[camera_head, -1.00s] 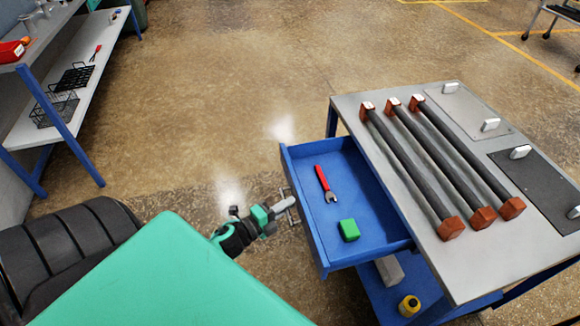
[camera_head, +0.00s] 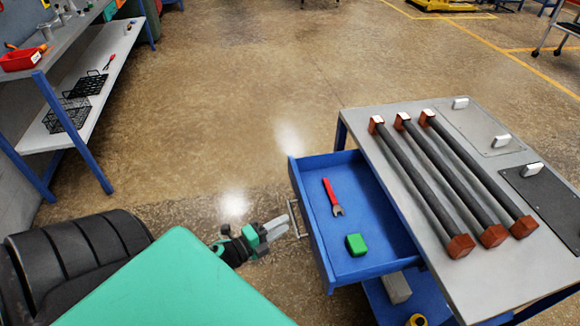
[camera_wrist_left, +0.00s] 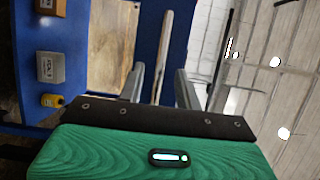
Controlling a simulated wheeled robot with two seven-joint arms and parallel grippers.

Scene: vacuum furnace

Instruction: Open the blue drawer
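The blue drawer (camera_head: 345,268) is pulled out from the left side of the grey-topped cart. A red wrench (camera_head: 332,196) and a green block (camera_head: 356,244) lie inside it. Its metal handle (camera_head: 294,218) is on the drawer's left front face. My left gripper (camera_head: 280,228) is just left of the handle, with its fingers pointing at it. In the left wrist view the two fingers (camera_wrist_left: 160,85) are apart, and the handle bar (camera_wrist_left: 163,50) shows beyond and between them, apparently not clamped. My right gripper is not in view.
Three dark rods with copper-coloured ends (camera_head: 450,185) lie on the cart top (camera_head: 400,190). A grey block (camera_head: 396,288) and a yellow item (camera_head: 417,320) are on the cart's lower shelf. A shelving bench (camera_head: 85,100) stands at the far left. The floor between is clear.

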